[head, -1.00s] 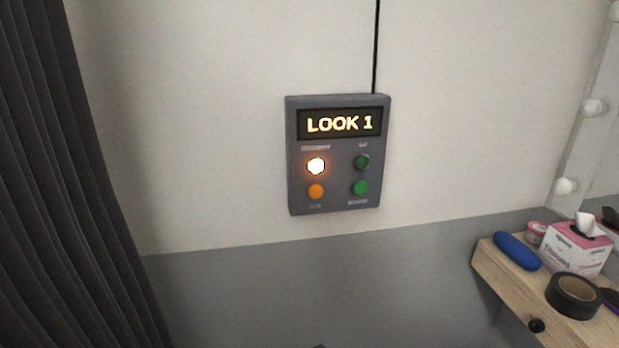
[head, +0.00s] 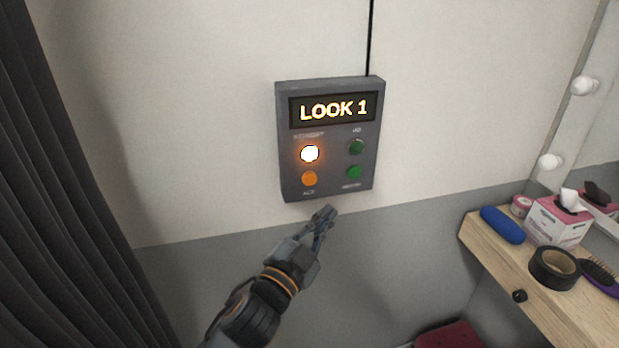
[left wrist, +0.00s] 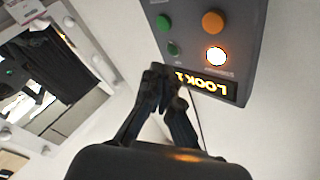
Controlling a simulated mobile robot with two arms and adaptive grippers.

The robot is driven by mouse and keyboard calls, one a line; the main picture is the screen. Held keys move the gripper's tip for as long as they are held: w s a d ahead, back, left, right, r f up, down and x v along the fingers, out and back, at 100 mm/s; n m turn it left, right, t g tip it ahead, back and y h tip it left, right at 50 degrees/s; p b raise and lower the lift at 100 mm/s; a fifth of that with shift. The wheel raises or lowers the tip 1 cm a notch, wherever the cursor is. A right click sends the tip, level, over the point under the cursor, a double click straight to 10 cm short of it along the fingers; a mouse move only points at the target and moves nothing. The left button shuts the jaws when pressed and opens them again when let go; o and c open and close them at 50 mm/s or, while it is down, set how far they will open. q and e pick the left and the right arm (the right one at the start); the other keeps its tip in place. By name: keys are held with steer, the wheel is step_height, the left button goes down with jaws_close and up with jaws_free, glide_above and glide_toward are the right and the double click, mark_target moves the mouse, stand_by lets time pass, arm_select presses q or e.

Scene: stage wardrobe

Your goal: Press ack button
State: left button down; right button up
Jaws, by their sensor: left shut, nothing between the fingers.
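A grey wall panel (head: 332,196) carries a display reading LOOK 1 (head: 333,108). Below the display, a white-glowing lamp (head: 310,154) sits above an orange button (head: 309,178) with a small label under it that looks like ACK. Two green round parts (head: 356,147) are in the right column. My left gripper (head: 328,212) is shut and empty, just below the panel's lower edge in the picture. In the left wrist view the panel appears upside down, with the orange button (left wrist: 213,22) beyond the fingertips (left wrist: 160,72). My right gripper is not in view.
A wooden shelf (head: 488,264) at the right holds a blue case (head: 502,225), a tissue box (head: 556,222), black tape (head: 554,268) and a brush (head: 600,277). A dark curtain (head: 50,180) hangs at the left. A black cable (head: 370,40) runs above the panel.

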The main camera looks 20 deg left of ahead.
mark_target(310, 179)
arm_select(q)
steer(key=shift+w+a, duration=0.85)
steer(key=shift+w, duration=0.4)
steer(key=shift+w+a, duration=0.8)
steer(key=shift+w, duration=0.4)
steer(key=shift+w+a, duration=0.85)
steer(key=shift+w, duration=0.4)
steer(key=shift+w, duration=0.1)
steer(key=shift+w+a, duration=0.25)
